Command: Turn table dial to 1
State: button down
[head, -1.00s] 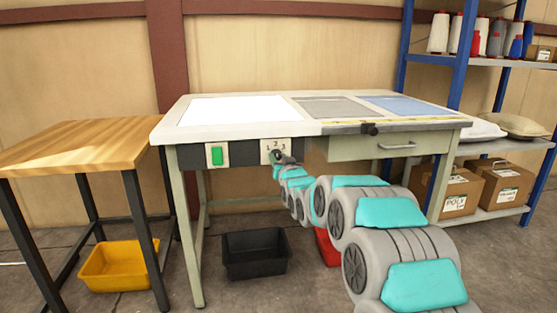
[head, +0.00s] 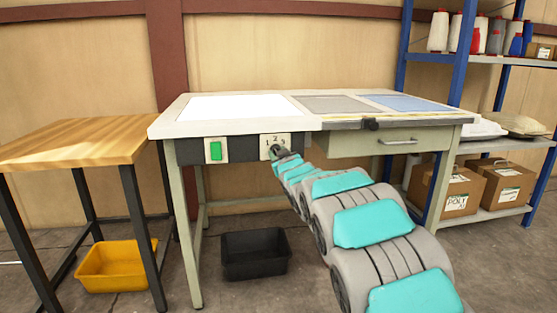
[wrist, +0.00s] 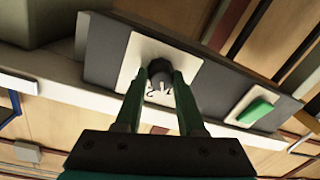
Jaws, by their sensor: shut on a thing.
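The dial (wrist: 159,70) is a dark round knob on a pale square plate (wrist: 185,58) on the table's front panel. The plate also shows in the head view (head: 266,142), with the numbers 1, 2 and 3 printed around the knob. In the wrist view my gripper (wrist: 159,82) has its two green fingers closed on both sides of the knob. The gripper shows small at the plate in the head view (head: 279,153). The fingers hide part of the plate. I cannot tell exactly which number the dial points to.
A green switch (head: 215,150) sits left of the dial on the same dark panel. The work table (head: 312,110) has a drawer (head: 395,143) to the right. A wooden side table (head: 75,143) stands left. A black bin (head: 254,255) and a yellow bin (head: 115,268) stand on the floor.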

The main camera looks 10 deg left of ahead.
jog(key=n+b, duration=0.2)
jog(key=n, duration=0.2)
jog(key=shift+a+f, duration=0.1)
jog(key=shift+n, duration=0.4)
jog(key=c, duration=0.5)
grip_release()
jog(key=shift+c, duration=0.2)
jog(key=v, duration=0.7)
jog(key=shift+s, duration=0.4)
